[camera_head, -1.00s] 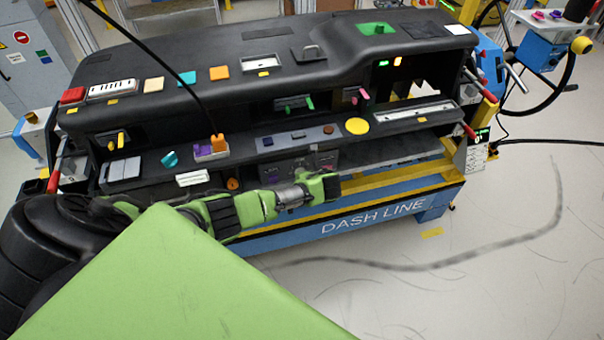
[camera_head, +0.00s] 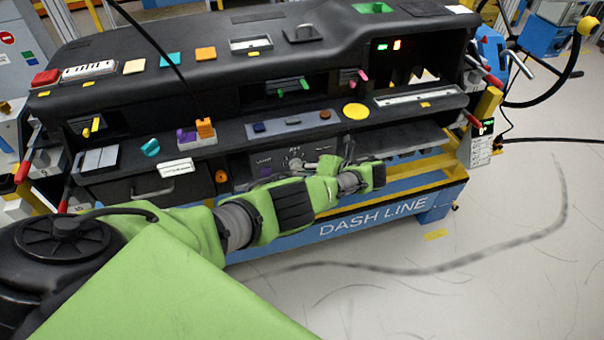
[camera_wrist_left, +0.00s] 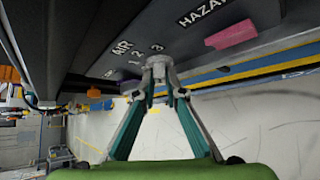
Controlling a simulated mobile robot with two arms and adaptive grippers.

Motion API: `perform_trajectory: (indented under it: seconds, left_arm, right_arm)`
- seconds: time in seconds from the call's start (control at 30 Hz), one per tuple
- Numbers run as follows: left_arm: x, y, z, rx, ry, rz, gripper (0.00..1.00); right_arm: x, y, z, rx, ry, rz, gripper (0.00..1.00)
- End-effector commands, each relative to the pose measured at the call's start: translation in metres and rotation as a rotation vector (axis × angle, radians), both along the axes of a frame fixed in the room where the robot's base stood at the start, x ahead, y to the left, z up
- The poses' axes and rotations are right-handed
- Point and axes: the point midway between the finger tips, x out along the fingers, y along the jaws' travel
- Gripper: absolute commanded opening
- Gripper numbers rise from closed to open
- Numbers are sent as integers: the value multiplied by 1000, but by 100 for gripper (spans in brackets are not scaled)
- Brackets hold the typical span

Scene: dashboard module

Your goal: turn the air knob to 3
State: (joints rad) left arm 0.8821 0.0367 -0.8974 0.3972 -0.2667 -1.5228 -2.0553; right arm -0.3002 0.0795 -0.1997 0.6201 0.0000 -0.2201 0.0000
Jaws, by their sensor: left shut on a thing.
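The air knob (camera_wrist_left: 157,73) is a small light-grey knob on the dark panel, with the label AIR and a row of numbers up to 3 beside it in the left wrist view. My left gripper (camera_wrist_left: 157,84) is shut on the knob, its two fingertips meeting around it. Which number the knob points to cannot be told, as the fingertips cover part of it. In the head view, my left gripper (camera_head: 318,166) is at the lower front panel of the dashboard (camera_head: 215,70), partly hidden by my own green wrist. My right gripper is not in view.
A pink-purple button (camera_wrist_left: 232,34) sits by the HAZARD label, near the air knob. An orange knob (camera_head: 221,176) and a drawer handle (camera_head: 153,190) are further left on the front. A blue frame (camera_head: 400,222) runs below. The floor at right is open.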

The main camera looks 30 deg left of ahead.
Motion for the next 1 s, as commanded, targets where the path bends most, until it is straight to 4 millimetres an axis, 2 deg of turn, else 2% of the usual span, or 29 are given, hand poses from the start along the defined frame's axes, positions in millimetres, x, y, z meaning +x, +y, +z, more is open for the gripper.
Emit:
perform_trajectory:
  seconds: [0.1,0.53,0.6,0.63,1.0]
  left_arm:
    - [-1,0,-3,12,17,1,0]
    - [-1,0,-2,17,25,1,0]
    - [-1,0,-2,17,25,1,24]
    - [-1,0,-2,17,25,1,28]
    - [0,-2,0,16,22,0,28]
  right_arm:
    - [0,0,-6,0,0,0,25]
    - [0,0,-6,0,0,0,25]
    - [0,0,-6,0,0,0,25]
    - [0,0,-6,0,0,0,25]
    - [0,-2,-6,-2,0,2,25]
